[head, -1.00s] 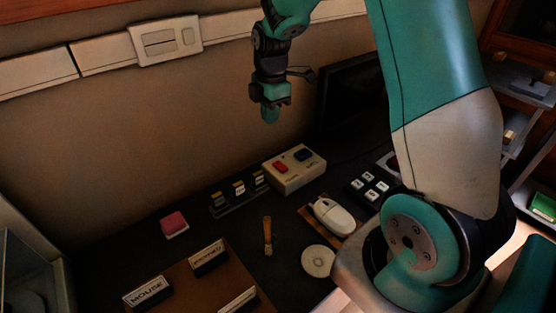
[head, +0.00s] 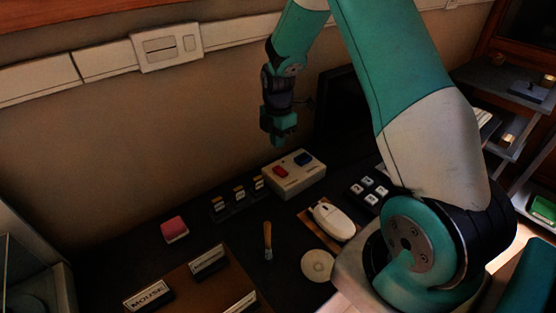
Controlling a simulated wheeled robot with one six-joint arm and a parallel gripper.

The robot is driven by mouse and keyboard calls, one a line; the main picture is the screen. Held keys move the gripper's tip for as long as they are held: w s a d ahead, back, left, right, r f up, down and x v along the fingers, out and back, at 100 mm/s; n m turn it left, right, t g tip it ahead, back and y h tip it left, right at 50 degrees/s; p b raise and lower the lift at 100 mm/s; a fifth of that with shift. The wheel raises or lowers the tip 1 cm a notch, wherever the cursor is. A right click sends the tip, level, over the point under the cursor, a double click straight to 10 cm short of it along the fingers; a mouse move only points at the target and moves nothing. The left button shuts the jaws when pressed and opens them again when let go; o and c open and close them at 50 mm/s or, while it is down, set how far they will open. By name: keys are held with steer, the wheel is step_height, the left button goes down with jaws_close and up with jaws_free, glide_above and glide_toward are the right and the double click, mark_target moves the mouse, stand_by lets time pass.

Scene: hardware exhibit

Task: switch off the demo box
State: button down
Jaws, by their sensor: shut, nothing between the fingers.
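The demo box (head: 297,184) is a small cream box on the dark table near the wall. Its top carries a red rocker switch (head: 280,170) on the left and a blue one (head: 303,158) on the right. Any lettering on it is too small to read. My gripper (head: 279,143) hangs pointing down just above and behind the red switch, apart from the box as far as I can tell. Its fingers are shut with nothing between them.
A row of small labelled switches (head: 238,197) stands left of the box. A white mouse (head: 333,221) and a black key block (head: 367,191) lie to the right. A brush (head: 267,240), a pale disc (head: 317,265) and a pink block (head: 174,229) lie nearby. A dark monitor (head: 343,106) stands behind.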

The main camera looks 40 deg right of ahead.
mark_target(281, 170)
step_height(281, 170, down, 8)
steer(key=shift+p, duration=0.85)
steer(key=shift+f, duration=0.15)
steer(key=shift+f+b, duration=0.35)
steer(key=shift+b, duration=0.05)
steer(key=shift+r, duration=0.15)
steer(key=shift+s+r+p, duration=0.3)
steer(key=shift+s+p, duration=0.25)
steer(key=shift+s, duration=0.2)
